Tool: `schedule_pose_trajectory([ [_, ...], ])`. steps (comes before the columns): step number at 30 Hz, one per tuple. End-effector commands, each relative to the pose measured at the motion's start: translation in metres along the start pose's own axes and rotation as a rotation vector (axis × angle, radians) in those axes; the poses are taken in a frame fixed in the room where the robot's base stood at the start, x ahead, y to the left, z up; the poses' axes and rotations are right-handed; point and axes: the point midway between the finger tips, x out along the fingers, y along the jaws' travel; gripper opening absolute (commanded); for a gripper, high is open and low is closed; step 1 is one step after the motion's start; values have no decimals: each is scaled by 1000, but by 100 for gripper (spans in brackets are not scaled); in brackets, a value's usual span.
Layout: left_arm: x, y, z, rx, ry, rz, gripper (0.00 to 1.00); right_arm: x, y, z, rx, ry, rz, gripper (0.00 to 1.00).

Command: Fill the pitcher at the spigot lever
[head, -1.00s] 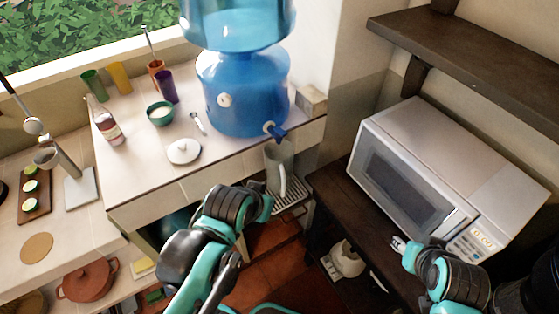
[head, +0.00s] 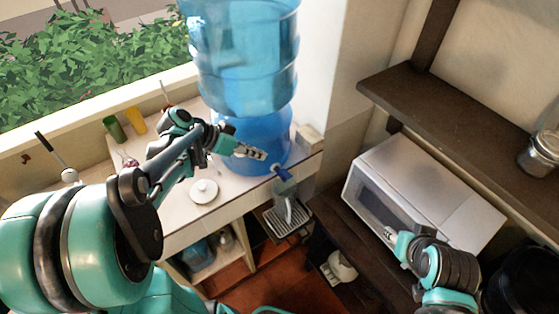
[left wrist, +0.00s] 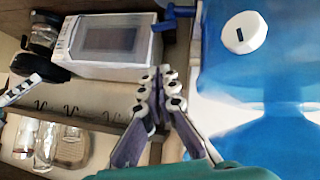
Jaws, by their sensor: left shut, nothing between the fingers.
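The blue water dispenser (head: 243,75) stands on the counter with its blue spigot lever (head: 283,173) at its lower right. The lever also shows at the top of the left wrist view (left wrist: 179,14). The clear pitcher (head: 287,209) stands under the spigot on a slatted drip tray (head: 285,227); whether it holds water I cannot tell. My left gripper (head: 262,154) is shut and empty, in front of the dispenser, left of and above the lever. Its closed fingertips show in the left wrist view (left wrist: 162,78). My right gripper (head: 396,240) is by the microwave, its fingers unclear.
The white microwave (head: 424,196) sits on a dark shelf to the right, below another dark shelf (head: 455,115). A white lidded dish (head: 203,191) and cups, one yellow (head: 136,121), are on the counter. My left arm covers part of the counter.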

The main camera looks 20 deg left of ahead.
Motion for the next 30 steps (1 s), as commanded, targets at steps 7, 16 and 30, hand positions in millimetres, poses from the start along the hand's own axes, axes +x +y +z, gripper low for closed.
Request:
schedule_pose_trajectory([
  [7, -2, -2, -2, 12, 9, 9, 0, -1, 0, -1, 0, 0, 0, 40],
  [16, 7, -2, -2, 12, 8, 8, 0, -1, 0, 0, 0, 0, 0, 40],
  [30, 100, -1, -3, 14, 7, 10, 0, 5, 0, 4, 0, 0, 0, 40],
])
